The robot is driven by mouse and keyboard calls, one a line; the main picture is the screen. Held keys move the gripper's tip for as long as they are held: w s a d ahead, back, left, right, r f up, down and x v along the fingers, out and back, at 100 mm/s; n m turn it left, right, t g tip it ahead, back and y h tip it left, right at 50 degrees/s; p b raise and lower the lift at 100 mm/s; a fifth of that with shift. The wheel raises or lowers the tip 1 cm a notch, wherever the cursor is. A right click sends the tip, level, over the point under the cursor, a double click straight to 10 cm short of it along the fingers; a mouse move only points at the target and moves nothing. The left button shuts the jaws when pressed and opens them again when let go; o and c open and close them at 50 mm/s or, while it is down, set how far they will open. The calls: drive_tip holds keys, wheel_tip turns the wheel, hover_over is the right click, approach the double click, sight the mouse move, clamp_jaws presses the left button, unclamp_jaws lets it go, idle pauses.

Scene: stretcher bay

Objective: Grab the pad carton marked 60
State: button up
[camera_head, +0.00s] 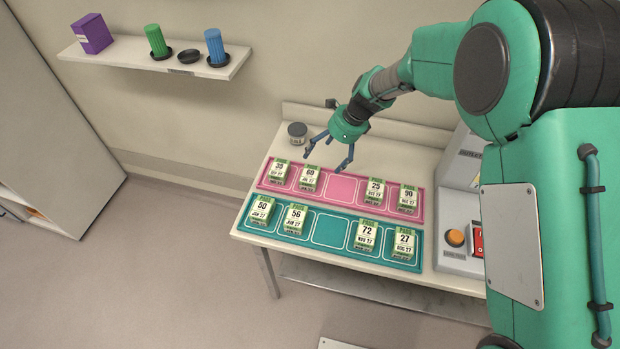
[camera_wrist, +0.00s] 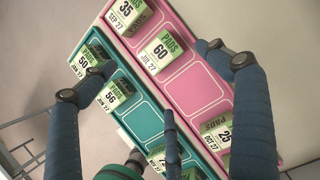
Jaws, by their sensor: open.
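The pad carton marked 60 (camera_head: 309,178) is a small white box with a green band, dated JUL 27. It stands on the pink tray (camera_head: 340,189), second from the left. In the wrist view the same carton (camera_wrist: 161,53) sits in the upper middle, its label clear. My gripper (camera_head: 330,155) is open and empty, above the pink tray and a little to the right of the carton. In the wrist view its blue fingers (camera_wrist: 165,105) spread over both trays, and none touches the 60 carton.
The cartons marked 35 (camera_head: 279,170), 25 (camera_head: 375,192) and 90 (camera_head: 408,198) share the pink tray. A teal tray (camera_head: 330,231) in front holds several more cartons. A dark-lidded jar (camera_head: 297,133) stands behind. A machine with an orange button (camera_head: 456,238) is at right.

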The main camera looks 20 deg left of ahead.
hover_over(311, 174)
drive_tip(key=d, duration=0.2)
wheel_tip(311, 174, down, 6)
drive_tip(key=shift+w+f+b, duration=0.15)
drive_tip(key=shift+f+b, duration=0.05)
drive_tip(key=shift+b, duration=0.1)
drive_tip(key=shift+b+x, duration=0.4)
drive_tip(key=shift+x, duration=2.2)
drive_tip(key=c, duration=1.5)
drive_tip(key=shift+o, duration=0.2)
wheel_tip(311, 174, up, 10)
drive_tip(key=p, duration=0.1)
